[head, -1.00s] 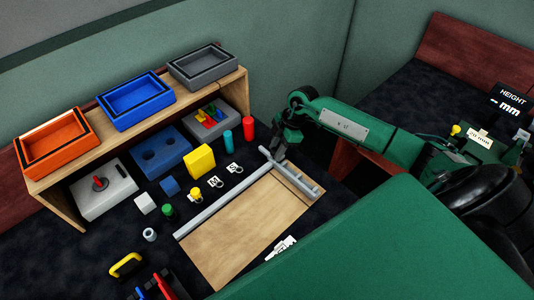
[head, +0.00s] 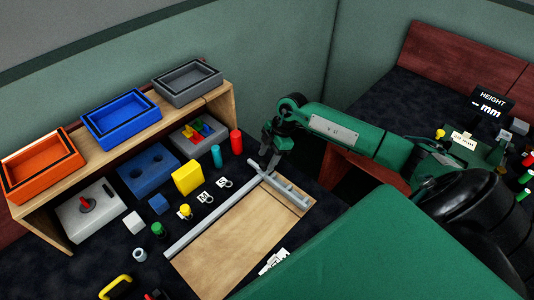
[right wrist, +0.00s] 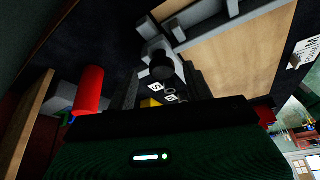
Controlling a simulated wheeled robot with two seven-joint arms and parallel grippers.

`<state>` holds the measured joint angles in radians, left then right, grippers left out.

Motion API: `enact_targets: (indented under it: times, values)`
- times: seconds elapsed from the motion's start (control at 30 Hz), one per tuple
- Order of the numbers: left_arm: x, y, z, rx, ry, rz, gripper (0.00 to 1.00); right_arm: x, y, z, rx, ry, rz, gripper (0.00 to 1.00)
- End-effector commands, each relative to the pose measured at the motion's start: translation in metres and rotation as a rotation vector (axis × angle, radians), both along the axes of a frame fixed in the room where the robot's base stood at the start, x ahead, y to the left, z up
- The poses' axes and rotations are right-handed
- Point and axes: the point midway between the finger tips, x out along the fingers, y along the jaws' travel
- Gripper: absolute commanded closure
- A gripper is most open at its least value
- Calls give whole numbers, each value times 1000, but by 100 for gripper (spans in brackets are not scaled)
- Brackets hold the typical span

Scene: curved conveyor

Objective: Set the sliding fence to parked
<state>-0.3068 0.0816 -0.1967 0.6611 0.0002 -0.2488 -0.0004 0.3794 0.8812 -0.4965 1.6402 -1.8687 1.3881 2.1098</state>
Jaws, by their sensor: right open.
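The sliding fence (head: 215,217) is a long grey bar lying along the back-left edge of a light wooden board (head: 235,240). It meets a short grey rail (head: 290,191) at the board's far right edge. My right gripper (head: 267,165) is open, pointing down at the fence's far end near that rail; I cannot tell whether it touches. In the right wrist view, a dark round knob-like part (right wrist: 161,66) shows between the open fingers, beside grey bars and the wooden board (right wrist: 235,60). No parked mark is legible. My left gripper is not in view.
A red cylinder (head: 236,142), a teal cylinder (head: 216,156), a yellow block (head: 187,178) and small white tags stand left of the fence. A wooden shelf (head: 219,103) carries orange, blue and grey trays behind. The board's middle is clear.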

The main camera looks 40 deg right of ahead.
Motion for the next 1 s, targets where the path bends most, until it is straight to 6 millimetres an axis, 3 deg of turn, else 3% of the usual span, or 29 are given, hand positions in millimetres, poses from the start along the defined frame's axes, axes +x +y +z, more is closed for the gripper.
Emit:
enact_targets:
  times: [0.5, 0.7, 1.0]
  values:
    - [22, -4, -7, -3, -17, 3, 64, -8, -42, 98, -4, -5, 0, 48]
    - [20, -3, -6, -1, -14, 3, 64, -9, -48, 115, -2, -4, -2, 48]
    - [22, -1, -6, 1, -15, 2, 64, -9, -49, 116, -1, -3, -1, 48]
